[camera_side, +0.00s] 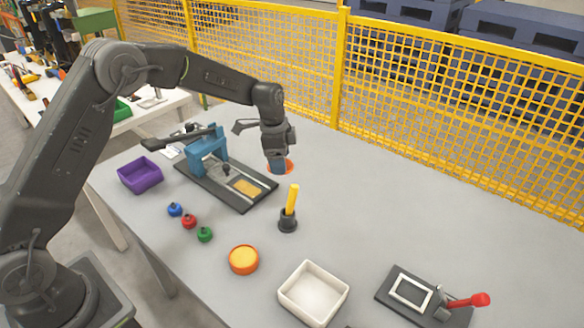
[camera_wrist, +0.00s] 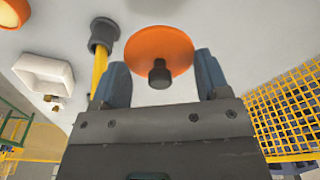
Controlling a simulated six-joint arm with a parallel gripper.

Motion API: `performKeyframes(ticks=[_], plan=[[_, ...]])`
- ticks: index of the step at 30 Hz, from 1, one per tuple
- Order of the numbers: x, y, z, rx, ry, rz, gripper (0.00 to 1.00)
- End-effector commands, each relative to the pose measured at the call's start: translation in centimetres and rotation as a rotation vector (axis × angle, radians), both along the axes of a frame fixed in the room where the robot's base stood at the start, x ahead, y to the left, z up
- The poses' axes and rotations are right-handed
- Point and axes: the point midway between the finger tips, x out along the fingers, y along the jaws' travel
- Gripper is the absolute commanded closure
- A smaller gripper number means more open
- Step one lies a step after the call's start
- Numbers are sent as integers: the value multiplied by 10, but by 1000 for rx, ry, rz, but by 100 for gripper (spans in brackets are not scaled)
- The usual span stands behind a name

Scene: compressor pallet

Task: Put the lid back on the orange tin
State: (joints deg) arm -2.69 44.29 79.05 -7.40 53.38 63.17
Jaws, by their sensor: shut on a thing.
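The orange tin (camera_side: 243,260) stands on the front part of the table with no lid on it and a yellow inside showing. Part of it also shows in the top left corner of the wrist view (camera_wrist: 13,12). The lid (camera_wrist: 160,48) is a flat orange disc with a dark knob (camera_wrist: 160,74). My gripper (camera_side: 278,166) is shut on the lid, its blue fingers on either side of the knob. In the side view the lid (camera_side: 289,167) is partly hidden by the fingers. I cannot tell whether it touches the table. The tin is well forward and left of it.
A dark cup with a yellow stick (camera_side: 290,205) stands between lid and tin. A blue press (camera_side: 208,150) on a dark base is left of my gripper. A white tray (camera_side: 289,304), purple bin (camera_side: 140,175) and red-handled clamp (camera_side: 465,301) stand around. The right middle table is clear.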

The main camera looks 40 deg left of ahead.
Motion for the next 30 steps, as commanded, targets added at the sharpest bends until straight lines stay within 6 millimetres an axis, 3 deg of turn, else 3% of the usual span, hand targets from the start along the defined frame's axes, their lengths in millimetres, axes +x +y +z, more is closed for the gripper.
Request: performKeyframes(ticks=[8, 14, 20, 24, 30], plan=[[-1, 2, 54, 0, -6, -1, 53], [-36, -19, 55, -2, -1, -51, 53], [-85, -42, 58, -3, -2, -115, 54], [-130, -58, 58, -3, -3, -168, 53], [-179, -69, 54, -2, -4, -219, 53]])
